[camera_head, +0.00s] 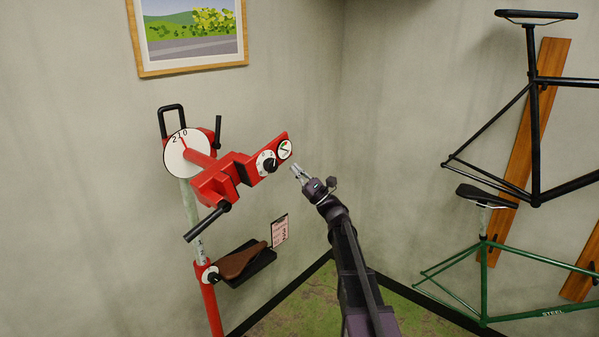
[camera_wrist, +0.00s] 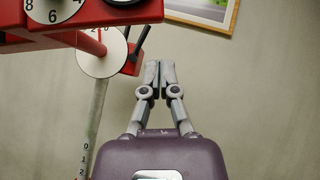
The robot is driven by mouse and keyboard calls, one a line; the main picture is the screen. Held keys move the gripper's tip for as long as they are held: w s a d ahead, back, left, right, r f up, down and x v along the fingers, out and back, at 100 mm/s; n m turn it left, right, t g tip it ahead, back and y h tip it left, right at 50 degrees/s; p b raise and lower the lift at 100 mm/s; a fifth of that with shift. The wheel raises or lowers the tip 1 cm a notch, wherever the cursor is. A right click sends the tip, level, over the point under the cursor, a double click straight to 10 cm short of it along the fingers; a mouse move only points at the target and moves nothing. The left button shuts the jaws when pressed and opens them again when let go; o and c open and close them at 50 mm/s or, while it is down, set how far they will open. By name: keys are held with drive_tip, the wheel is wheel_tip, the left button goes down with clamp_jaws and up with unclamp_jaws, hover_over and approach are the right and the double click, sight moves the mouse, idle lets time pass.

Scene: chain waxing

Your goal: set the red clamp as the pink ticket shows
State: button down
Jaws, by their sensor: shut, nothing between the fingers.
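The red clamp (camera_head: 215,185) stands on a post at the left in the head view. Its white round dial (camera_head: 178,155) shows numbers 2, 1, 0 at the top and a red pointer. A black knob (camera_head: 269,164) on a numbered dial and a small gauge with a green part (camera_head: 285,149) sit at the clamp's right end. The pink ticket (camera_head: 280,231) hangs below; its writing is too small to read. My gripper (camera_head: 297,171) is shut and empty, just right of the gauge, apart from it. In the wrist view the gripper (camera_wrist: 155,68) points up, right of the white dial (camera_wrist: 101,53).
A black handle (camera_head: 205,225) sticks out low on the clamp. Bike frames (camera_head: 500,308) hang at the right. The corner behind my gripper is clear.

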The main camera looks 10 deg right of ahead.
drive_tip(key=shift+s+a+r+p, duration=0.15)
drive_tip(key=shift+r+p, duration=0.4)
drive_tip(key=shift+r, duration=0.15)
drive_tip(key=shift+s+a+r+p, duration=0.15)
drive_tip(key=shift+r+p, duration=0.4)
drive_tip(key=shift+r, duration=0.1)
drive_tip(key=shift+r, duration=0.1)
wheel_tip(320, 180, up, 6)
drive_tip(key=n+g+p, duration=0.1)
drive_tip(key=n+p, duration=0.1)
drive_tip(key=n+g+y+p, duration=0.1)
drive_tip(key=n+g+p, duration=0.1)
drive_tip(key=p, duration=0.1)
drive_tip(key=n+g+p, duration=0.2)
drive_tip(key=shift+a+f+n+y, duration=0.15)
drive_tip(key=shift+f+n+y, duration=0.15)
drive_tip(key=shift+y, duration=0.1)
drive_tip(key=shift+f+g, duration=0.2)
drive_tip(key=shift+g, duration=0.2)
drive_tip(key=w+f+b+v, duration=0.1)
drive_tip(key=b+v, duration=0.8)
drive_tip(key=v, duration=0.3)
drive_tip(key=shift+w+f, duration=0.3)
drive_tip(key=shift+f, duration=0.25)
